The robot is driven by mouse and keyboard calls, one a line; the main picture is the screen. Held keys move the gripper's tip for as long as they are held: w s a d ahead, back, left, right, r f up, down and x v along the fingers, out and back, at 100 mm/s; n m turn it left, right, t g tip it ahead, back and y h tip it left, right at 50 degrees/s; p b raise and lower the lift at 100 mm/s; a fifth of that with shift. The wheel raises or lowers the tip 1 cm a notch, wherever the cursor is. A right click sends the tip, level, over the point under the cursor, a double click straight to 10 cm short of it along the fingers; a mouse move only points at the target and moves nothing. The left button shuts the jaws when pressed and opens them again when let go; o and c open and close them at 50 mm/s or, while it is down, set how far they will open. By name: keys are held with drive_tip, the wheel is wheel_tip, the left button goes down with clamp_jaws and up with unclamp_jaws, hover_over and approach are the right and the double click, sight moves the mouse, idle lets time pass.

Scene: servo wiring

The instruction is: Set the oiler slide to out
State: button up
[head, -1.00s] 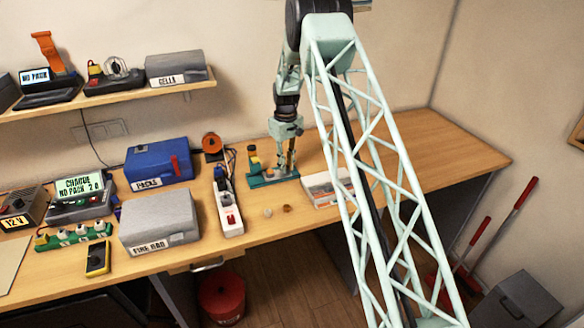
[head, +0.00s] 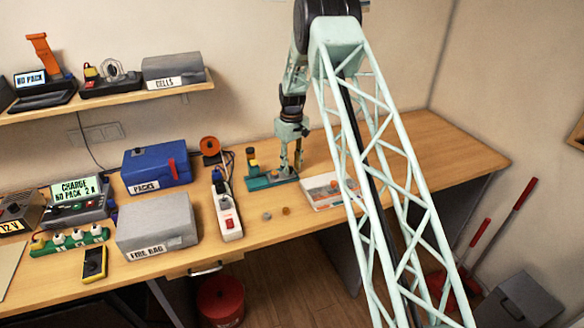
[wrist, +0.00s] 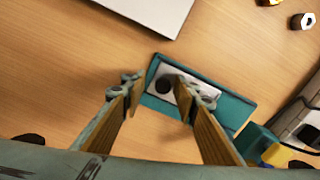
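The oiler is a small teal stand (head: 262,183) on the bench, with a yellow, dark-topped part (head: 252,160) upright at its left end. In the wrist view its teal base (wrist: 233,108) carries a pale plate with a round black knob (wrist: 163,84), which looks like the slide. My gripper (head: 291,160) points down over the right part of the oiler. In the wrist view my gripper (wrist: 163,92) is open, one finger on each side of the knob, with nothing held. I cannot tell whether a fingertip touches the plate.
A white tray (head: 318,203) with small orange things lies right of the oiler. A white power strip (head: 229,222) and an orange reel (head: 209,145) stand to its left. The bench at the far right is clear.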

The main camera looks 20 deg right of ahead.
drive_tip(key=shift+r, duration=0.1)
wheel_tip(320, 180, up, 12)
idle(0.8)
idle(0.6)
